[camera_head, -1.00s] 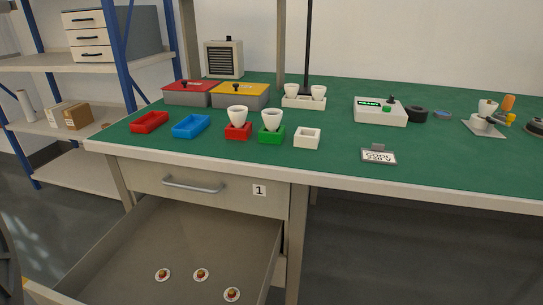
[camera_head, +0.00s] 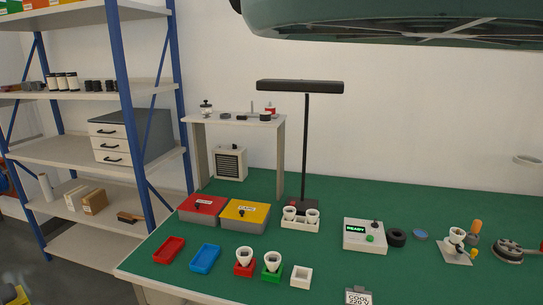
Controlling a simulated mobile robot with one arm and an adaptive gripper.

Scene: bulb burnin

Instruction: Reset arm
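My gripper is not clearly seen in the head view. On the green workbench (camera_head: 400,279), white bulbs stand in a red holder (camera_head: 244,268) and a green holder (camera_head: 272,271). An empty white square holder (camera_head: 302,277) is just right of them. Two more white bulbs sit in a white two-socket block (camera_head: 300,222) farther back. A white tester box (camera_head: 365,235) shows a green "READY" display.
A red tray (camera_head: 169,250), a blue tray (camera_head: 205,258), a red-lidded box (camera_head: 203,208) and a yellow-lidded box (camera_head: 245,215) are at the left. A black lamp (camera_head: 300,87) rises behind. Blue-post shelving (camera_head: 126,100) stands left. A green hanging shade (camera_head: 400,20) is overhead.

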